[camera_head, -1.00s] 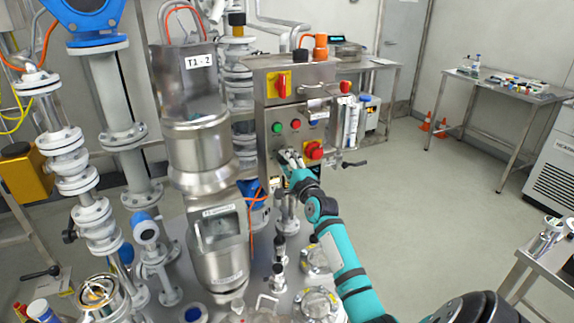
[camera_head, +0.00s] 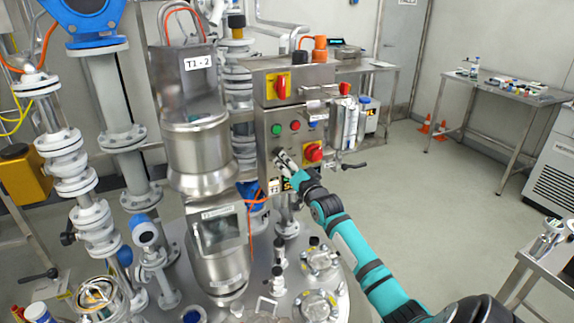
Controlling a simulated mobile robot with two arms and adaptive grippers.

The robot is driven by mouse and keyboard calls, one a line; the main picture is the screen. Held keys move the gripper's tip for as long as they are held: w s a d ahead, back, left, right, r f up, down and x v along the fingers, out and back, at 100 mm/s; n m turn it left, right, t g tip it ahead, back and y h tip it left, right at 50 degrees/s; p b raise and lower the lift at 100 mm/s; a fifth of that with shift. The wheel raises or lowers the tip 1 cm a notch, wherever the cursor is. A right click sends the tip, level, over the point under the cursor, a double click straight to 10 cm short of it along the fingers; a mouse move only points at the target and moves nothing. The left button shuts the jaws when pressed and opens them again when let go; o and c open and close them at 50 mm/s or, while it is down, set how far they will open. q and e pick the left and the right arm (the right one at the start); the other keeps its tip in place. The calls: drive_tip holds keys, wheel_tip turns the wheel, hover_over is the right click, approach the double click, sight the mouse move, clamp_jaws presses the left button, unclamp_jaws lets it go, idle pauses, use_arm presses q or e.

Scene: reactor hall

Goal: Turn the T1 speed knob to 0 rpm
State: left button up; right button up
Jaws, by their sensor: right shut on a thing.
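The steel control box (camera_head: 267,143) stands in the middle of the view, with its front panel facing me. My right gripper (camera_head: 283,157) is at the lower part of this panel, left of the big red knob on a yellow plate (camera_head: 313,153). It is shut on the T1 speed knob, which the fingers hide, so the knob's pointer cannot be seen. A small label starting with T1 (camera_head: 274,186) and a dark display with yellowish digits (camera_head: 287,185) are just below the gripper, partly covered by my wrist; the digits are unreadable. My left gripper is not in view.
A green button (camera_head: 276,130) and a red button (camera_head: 295,126) sit above the gripper. The T1-2 steel vessel (camera_head: 197,140) stands close on the left. Glass and metal fittings (camera_head: 320,260) crowd the area below. The floor (camera_head: 430,200) at right is open.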

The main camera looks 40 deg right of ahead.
drive_tip(key=n, duration=0.3)
drive_tip(key=shift+f, duration=0.15)
drive_tip(key=n+p, duration=0.1)
drive_tip(key=n, duration=0.2)
drive_tip(key=shift+n, duration=0.4)
drive_tip(key=n, duration=0.2)
drive_tip(key=n+p, duration=0.1)
drive_tip(key=n, duration=0.2)
drive_tip(key=shift+s+d+g+y+p, duration=0.1)
drive_tip(key=shift+g+y+p, duration=0.2)
drive_tip(key=shift+y, duration=0.1)
drive_tip(key=shift+n, duration=0.3)
drive_tip(key=o, duration=1.1)
drive_tip(key=shift+o, duration=0.2)
drive_tip(key=v, duration=1.2)
